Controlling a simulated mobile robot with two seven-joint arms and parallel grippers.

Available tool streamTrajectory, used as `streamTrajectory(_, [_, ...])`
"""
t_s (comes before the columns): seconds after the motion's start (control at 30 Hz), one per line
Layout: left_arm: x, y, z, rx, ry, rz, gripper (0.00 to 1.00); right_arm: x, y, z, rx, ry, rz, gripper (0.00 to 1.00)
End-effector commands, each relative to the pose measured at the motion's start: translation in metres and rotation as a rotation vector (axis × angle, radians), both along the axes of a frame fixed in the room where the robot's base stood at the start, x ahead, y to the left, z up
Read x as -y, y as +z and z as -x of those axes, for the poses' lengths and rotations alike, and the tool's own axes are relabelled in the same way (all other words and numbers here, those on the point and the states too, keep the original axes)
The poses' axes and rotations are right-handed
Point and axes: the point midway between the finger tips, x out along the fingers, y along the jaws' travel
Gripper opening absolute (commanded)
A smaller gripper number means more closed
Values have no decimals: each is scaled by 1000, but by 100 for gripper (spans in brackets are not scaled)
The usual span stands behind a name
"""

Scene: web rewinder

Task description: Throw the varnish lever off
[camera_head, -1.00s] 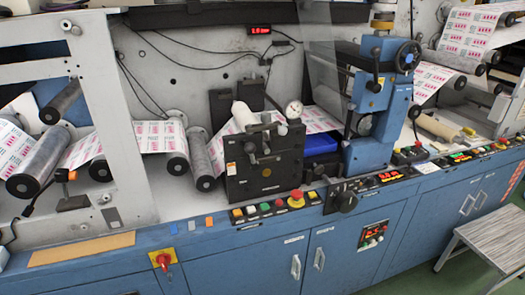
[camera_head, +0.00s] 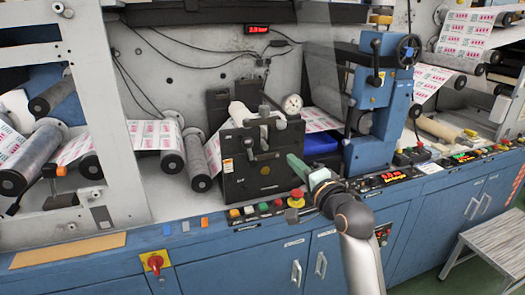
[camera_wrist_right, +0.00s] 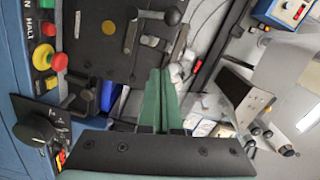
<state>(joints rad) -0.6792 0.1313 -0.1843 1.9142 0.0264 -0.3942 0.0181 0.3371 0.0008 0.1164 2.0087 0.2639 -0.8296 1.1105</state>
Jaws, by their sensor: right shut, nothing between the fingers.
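The black unit (camera_head: 270,176) stands on the machine's bed in the head view, with small levers on its upper front. One lever with a ball knob (camera_head: 264,146) shows there, and a ball-ended lever (camera_wrist_right: 172,16) shows at the top of the right wrist view beside a grey one (camera_wrist_right: 131,32). No readable label tells which is the varnish lever. My right gripper (camera_head: 296,164), with green fingers, is shut and empty at the unit's right side. Its fingers (camera_wrist_right: 159,98) point toward the levers in the wrist view, apart from them. My left gripper is not in view.
A red mushroom button (camera_head: 296,198) and coloured buttons line the panel below the unit. A black rotary knob (camera_wrist_right: 42,125) is near the gripper in the wrist view. The blue press column (camera_head: 375,110) and a blue tray (camera_head: 320,144) stand to the right.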

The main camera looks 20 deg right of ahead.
Motion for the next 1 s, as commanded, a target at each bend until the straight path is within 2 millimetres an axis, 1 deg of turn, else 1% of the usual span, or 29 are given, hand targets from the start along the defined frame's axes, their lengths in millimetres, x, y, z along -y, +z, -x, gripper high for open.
streamTrajectory(0.03, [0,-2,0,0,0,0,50,1,8,-1,12,0,-23,0])
streamTrajectory(0.1, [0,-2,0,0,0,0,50,1,12,-2,18,0,-42,0])
streamTrajectory(0.4, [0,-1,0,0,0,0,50,1,13,-2,18,0,-44,0])
streamTrajectory(0.53, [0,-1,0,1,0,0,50,1,13,-7,18,0,-43,0])
streamTrajectory(0.67, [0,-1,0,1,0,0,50,0,13,-21,18,1,-42,0])
streamTrajectory(1.0, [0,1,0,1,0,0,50,-5,13,-75,17,1,-40,0])
